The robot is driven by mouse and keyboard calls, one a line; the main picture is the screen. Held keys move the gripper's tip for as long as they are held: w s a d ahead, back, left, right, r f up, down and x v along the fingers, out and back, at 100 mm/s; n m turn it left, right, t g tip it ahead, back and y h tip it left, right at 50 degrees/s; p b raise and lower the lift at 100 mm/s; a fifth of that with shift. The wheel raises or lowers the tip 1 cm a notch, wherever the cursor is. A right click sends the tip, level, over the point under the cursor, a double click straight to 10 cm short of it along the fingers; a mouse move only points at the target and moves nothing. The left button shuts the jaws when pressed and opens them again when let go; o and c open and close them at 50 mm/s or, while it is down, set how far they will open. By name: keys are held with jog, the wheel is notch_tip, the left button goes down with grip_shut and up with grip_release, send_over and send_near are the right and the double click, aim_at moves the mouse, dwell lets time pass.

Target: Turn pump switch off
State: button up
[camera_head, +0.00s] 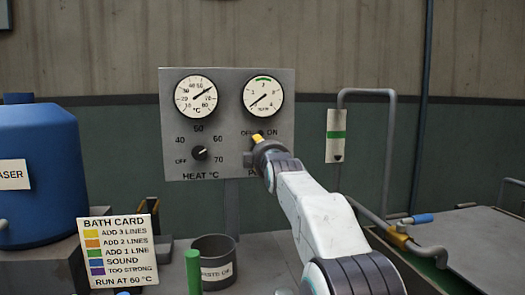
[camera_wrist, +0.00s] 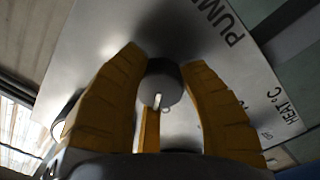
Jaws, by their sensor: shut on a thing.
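The grey control panel (camera_head: 225,85) stands upright ahead, with the pump switch in its lower right part. In the head view my gripper (camera_head: 257,140) is at that switch and hides most of it; the "OFF" and "ON" marks show just above. In the wrist view the pump switch is a dark round knob (camera_wrist: 163,85) with a pale pointer line. The yellow fingers of my gripper (camera_wrist: 165,95) are on both sides of the knob, shut on it. The word "PUMP" on the panel shows partly beside it.
The heat knob (camera_head: 199,153) is to the left, below the temperature gauge (camera_head: 196,97). The flow gauge (camera_head: 262,96) is above my gripper. A bath card (camera_head: 120,250), a dark bin (camera_head: 214,250) and a blue tank (camera_head: 40,180) stand lower left. A pipe with a blue handle (camera_head: 418,218) is at right.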

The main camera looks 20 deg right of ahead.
jog(key=shift+a+r, duration=0.1)
jog(key=shift+r, duration=0.15)
jog(key=o, duration=0.8)
jog(key=shift+c, duration=0.2)
jog(key=o, duration=0.4)
jog(key=shift+w+f, duration=0.1)
jog(key=shift+f, duration=0.1)
jog(key=shift+o, duration=0.2)
jog(key=v, duration=1.2)
